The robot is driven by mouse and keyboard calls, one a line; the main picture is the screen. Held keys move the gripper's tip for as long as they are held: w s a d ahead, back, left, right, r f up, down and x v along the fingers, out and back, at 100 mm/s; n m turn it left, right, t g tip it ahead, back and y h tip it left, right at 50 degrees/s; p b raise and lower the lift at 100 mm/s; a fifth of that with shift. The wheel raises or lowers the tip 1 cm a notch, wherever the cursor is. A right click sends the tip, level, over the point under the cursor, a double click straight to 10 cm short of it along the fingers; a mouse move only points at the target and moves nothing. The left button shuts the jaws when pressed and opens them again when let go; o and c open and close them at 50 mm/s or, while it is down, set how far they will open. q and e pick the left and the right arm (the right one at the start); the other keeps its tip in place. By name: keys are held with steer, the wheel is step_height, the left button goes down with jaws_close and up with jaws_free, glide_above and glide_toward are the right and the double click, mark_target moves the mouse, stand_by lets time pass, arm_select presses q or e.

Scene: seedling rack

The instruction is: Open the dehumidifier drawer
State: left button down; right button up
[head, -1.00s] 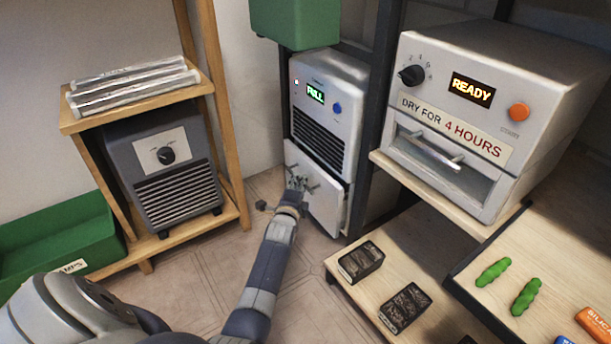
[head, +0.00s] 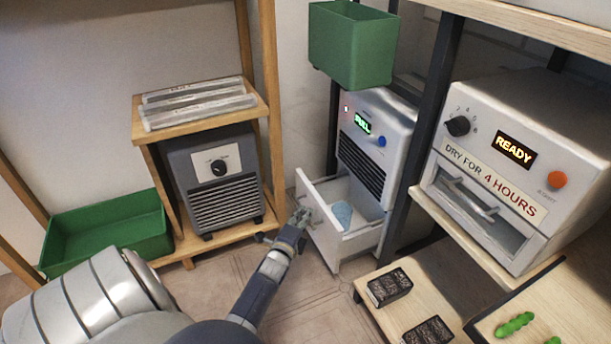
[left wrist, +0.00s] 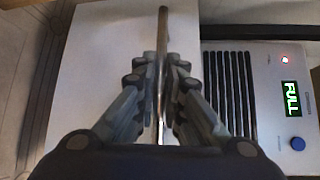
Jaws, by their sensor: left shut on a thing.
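The dehumidifier (head: 375,150) is a white unit with a dark grille, a green "FULL" display and a blue button. It also shows at the right of the left wrist view (left wrist: 262,75). Its lower drawer (head: 350,240) is pulled out, and a pale blue thing (head: 342,214) lies inside. My left gripper (head: 300,218) is at the drawer's front. In the left wrist view the gripper (left wrist: 162,95) is shut on the drawer's bar handle (left wrist: 163,22), in front of the white drawer front (left wrist: 100,60). My right gripper is not in view.
A white dryer (head: 510,170) reading "READY" stands on a shelf at the right. A grey heater-like unit (head: 215,180) and a green bin (head: 105,230) stand at the left. A green box (head: 352,45) is above the dehumidifier. Dark packs (head: 390,286) lie on a low shelf.

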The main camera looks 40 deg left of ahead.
arm_select(q)
steer(key=c, duration=1.7)
jaws_free()
steer(key=v, duration=1.2)
steer(key=shift+f, duration=0.1)
